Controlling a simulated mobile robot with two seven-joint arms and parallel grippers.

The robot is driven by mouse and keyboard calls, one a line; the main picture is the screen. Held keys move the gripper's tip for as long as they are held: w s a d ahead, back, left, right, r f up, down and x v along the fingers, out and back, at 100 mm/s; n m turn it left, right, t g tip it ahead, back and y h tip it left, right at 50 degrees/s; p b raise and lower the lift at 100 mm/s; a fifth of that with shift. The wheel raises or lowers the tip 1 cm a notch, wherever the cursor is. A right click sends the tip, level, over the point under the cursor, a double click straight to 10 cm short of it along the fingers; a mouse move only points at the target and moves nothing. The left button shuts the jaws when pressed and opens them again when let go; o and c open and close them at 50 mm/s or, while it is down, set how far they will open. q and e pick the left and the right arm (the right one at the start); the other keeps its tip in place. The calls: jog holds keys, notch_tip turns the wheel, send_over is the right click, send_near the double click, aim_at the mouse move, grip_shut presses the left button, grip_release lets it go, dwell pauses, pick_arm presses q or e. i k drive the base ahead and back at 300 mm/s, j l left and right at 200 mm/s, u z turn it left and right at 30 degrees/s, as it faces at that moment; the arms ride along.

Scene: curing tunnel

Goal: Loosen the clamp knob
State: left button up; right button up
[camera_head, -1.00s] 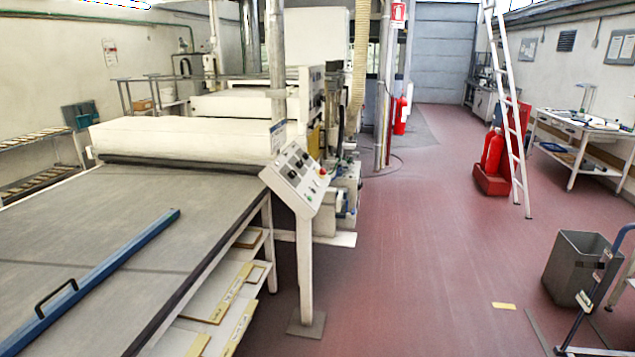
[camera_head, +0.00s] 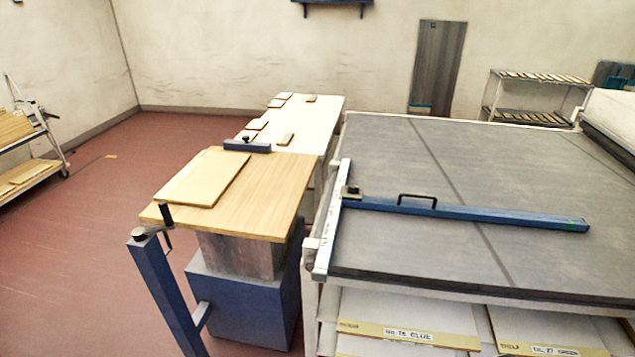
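A blue bar (camera_head: 480,213) with a black loop handle (camera_head: 417,198) lies across the dark grey table top (camera_head: 400,150) on the right. At its left end a small dark knob-like part (camera_head: 351,191) sits where the bar meets a pale rail (camera_head: 330,225) along the table's left edge. This may be the clamp knob; it is too small to tell whether it is tight. Another small dark knob (camera_head: 246,138) stands on a short blue bar (camera_head: 247,147) at the back of the wooden-topped stand. Neither of my grippers is in view.
Left of the table stands a blue-based stand with a wooden top (camera_head: 275,190) and a pale board (camera_head: 203,178) on it. A blue post (camera_head: 165,290) with a black crank handle (camera_head: 167,214) rises in front. Red floor (camera_head: 90,230) is open at left, before a shelf cart (camera_head: 30,150).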

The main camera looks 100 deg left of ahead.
aim_at(353, 188)
jog(key=u, duration=1.75)
